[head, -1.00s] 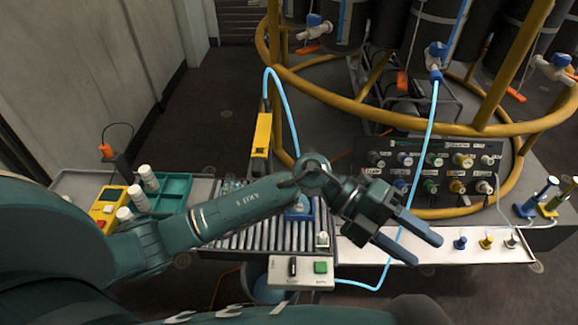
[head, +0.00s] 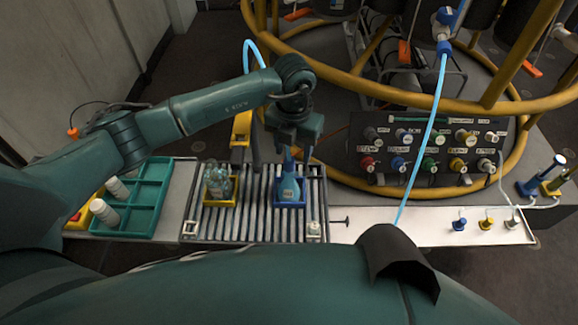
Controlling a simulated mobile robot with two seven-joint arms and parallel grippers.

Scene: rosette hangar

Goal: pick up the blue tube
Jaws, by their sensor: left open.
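A light blue tube (head: 425,125) hangs from a blue and white valve (head: 444,40) and runs down behind the front of my body. Another light blue length (head: 250,48) loops above the yellow post at the left. A blue bottle (head: 289,186) stands in a blue tray (head: 290,204) on the roller conveyor. My left gripper (head: 283,158) points down over this bottle, open, with its fingers on either side of the bottle's top. Whether it touches the bottle I cannot tell. It is well left of the hanging tube. My right gripper is not in view.
A yellow tray (head: 206,203) with clear bottles sits left of the blue tray. A teal tray (head: 150,195) holds white bottles. A yellow ring frame (head: 410,97) and connector panel (head: 380,152) stand behind. A white shelf (head: 390,238) carries small coloured plugs.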

